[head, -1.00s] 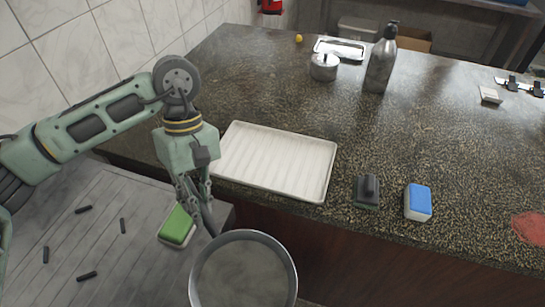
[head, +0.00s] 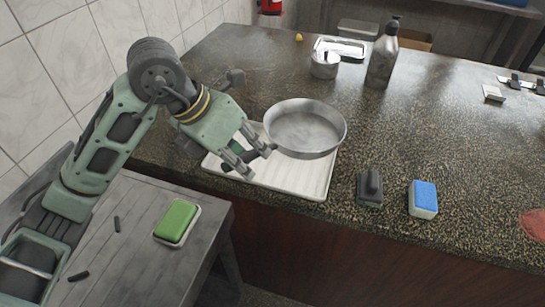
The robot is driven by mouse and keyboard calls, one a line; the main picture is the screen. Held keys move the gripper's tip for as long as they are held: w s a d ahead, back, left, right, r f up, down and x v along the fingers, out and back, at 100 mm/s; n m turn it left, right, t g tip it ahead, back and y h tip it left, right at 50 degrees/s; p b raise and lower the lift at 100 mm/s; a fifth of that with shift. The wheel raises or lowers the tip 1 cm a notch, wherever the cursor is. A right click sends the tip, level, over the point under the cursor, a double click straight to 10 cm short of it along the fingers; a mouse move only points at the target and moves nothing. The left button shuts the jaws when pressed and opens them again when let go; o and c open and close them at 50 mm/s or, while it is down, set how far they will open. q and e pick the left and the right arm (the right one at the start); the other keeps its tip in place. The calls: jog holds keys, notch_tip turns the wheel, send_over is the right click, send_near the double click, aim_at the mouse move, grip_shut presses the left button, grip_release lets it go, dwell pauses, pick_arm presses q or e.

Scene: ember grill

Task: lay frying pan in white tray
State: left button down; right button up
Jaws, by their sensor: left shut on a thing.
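The grey metal frying pan (head: 306,128) is over the back right part of the white tray (head: 308,187) in the head view. It looks roughly level; I cannot tell whether it touches the tray. My left gripper (head: 262,162) is shut on the pan's dark handle, at the left of the pan and above the tray. The tray lies on the speckled stone counter near its front edge, partly hidden by pan and gripper. My right gripper is not in view.
A green sponge (head: 177,222) sits on the lower grey table at left. A dark press-like tool (head: 370,188) and a blue-and-white sponge (head: 422,199) stand right of the tray. A pump bottle (head: 382,55) and a metal pot (head: 324,65) stand behind. The counter's middle right is clear.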

pick_arm(q)
jog(key=shift+w+d+r+n+t, duration=0.1)
jog(key=shift+w+d+n+t, duration=0.1)
jog(key=shift+n+t, duration=0.15)
jog(key=shift+a, duration=0.15)
jog(key=w+a+f+p, duration=0.1)
jog(key=a+f, duration=0.2)
jog(key=w+a+f+p, duration=0.2)
jog(key=a+f, duration=0.2)
jog(key=w+a+f+p, duration=0.1)
jog(key=a+f, duration=0.2)
jog(key=f, duration=0.1)
jog(key=shift+w+a+p, duration=0.2)
jog(key=shift+a+p, duration=0.15)
jog(key=c, duration=1.7)
grip_release()
jog(key=shift+o, duration=0.2)
jog(key=shift+a, duration=0.1)
